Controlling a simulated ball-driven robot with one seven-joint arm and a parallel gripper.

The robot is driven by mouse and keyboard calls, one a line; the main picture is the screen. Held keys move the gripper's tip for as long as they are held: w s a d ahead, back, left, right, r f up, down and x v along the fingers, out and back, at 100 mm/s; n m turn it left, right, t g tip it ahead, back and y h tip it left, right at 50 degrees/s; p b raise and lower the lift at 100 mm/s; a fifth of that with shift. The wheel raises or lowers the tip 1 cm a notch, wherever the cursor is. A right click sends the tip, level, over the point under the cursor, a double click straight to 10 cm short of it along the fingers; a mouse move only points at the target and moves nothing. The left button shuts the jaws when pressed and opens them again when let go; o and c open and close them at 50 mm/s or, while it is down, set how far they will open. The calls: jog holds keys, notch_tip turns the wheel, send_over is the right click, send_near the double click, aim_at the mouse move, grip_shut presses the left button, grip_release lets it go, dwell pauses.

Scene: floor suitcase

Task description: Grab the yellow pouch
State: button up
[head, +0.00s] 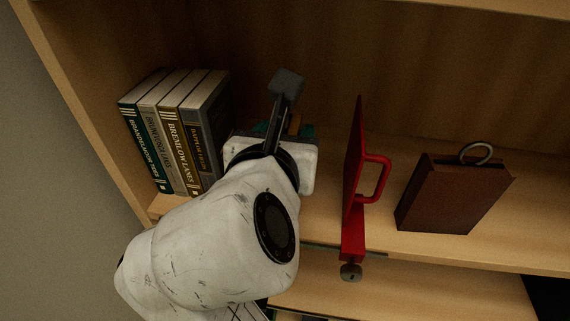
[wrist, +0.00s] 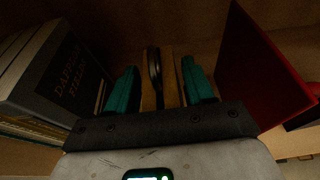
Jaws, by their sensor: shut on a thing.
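The yellow pouch (wrist: 171,82) looks tan-yellow in the dim light and stands upright between my teal fingers in the wrist view. A dark ring (wrist: 154,68) shows on its near side. My gripper (wrist: 160,85) is shut on the pouch, with one finger against each side.
Several upright books (head: 175,130) stand close to the left of my gripper. A red bookend-like panel with a handle (head: 354,170) stands close on the right. Farther right is a brown block with a metal ring (head: 450,195). The wooden shelf (head: 400,246) has bare room between them.

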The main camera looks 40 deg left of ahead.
grip_shut()
jog(key=shift+r, duration=0.1)
